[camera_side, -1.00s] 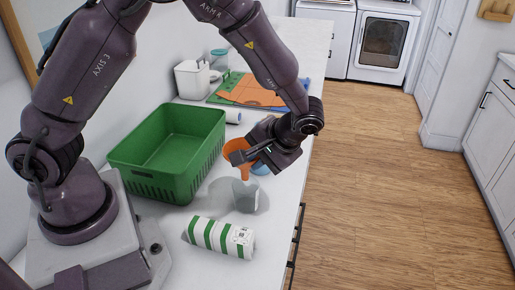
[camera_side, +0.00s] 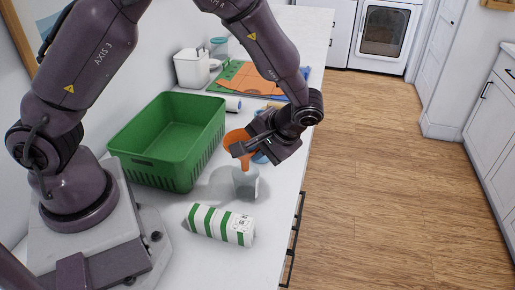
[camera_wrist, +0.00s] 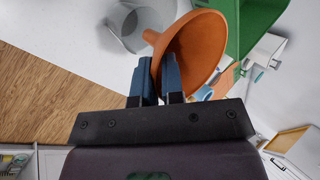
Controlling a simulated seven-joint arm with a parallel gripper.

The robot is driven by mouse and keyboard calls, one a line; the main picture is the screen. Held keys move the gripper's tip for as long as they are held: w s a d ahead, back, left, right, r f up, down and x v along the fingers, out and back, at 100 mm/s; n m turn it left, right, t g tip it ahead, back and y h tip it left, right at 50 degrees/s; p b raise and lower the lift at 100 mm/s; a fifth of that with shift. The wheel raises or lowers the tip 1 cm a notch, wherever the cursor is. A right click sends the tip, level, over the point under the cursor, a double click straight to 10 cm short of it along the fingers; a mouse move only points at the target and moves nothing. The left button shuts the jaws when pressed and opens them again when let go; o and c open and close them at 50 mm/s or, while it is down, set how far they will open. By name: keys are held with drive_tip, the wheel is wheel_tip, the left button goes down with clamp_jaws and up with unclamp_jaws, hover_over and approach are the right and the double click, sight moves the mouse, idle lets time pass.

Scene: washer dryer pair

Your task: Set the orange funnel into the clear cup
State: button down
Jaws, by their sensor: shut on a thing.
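The orange funnel (camera_side: 236,137) is held by my gripper (camera_side: 241,149), with its wide mouth up and its stem pointing down toward the clear cup (camera_side: 246,186). In the wrist view, the two fingers of my gripper (camera_wrist: 157,80) close on the edge of the funnel (camera_wrist: 206,42). The clear cup also shows in the wrist view (camera_wrist: 130,28); the stem tip overlaps its edge there. The cup stands upright on the counter. In the side view the stem's end lies at the cup's rim; whether it is inside the opening I cannot tell.
A green basket (camera_side: 168,140) stands to the left of the funnel. The counter's right edge is close to the cup.

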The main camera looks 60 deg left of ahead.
drive_tip(key=shift+f, duration=3.1)
drive_tip(key=c, duration=1.2)
unclamp_jaws()
drive_tip(key=shift+s+f, duration=0.1)
drive_tip(key=shift+o, duration=0.2)
drive_tip(key=v, duration=1.3)
drive_tip(key=s+a+r+m+t+h, duration=0.2)
drive_tip(key=s+a+r+t+h, duration=0.1)
drive_tip(key=s+r, duration=0.5)
drive_tip(key=s+a+r+m+t+h, duration=0.2)
drive_tip(key=s+a+r+t+h, duration=0.1)
drive_tip(key=s+r, duration=0.6)
drive_tip(key=a+t, duration=0.1)
drive_tip(key=t, duration=0.1)
drive_tip(key=shift+s+a+r+t+h, duration=0.2)
drive_tip(key=shift+a+r+t+h, duration=0.1)
drive_tip(key=shift+a, duration=0.1)
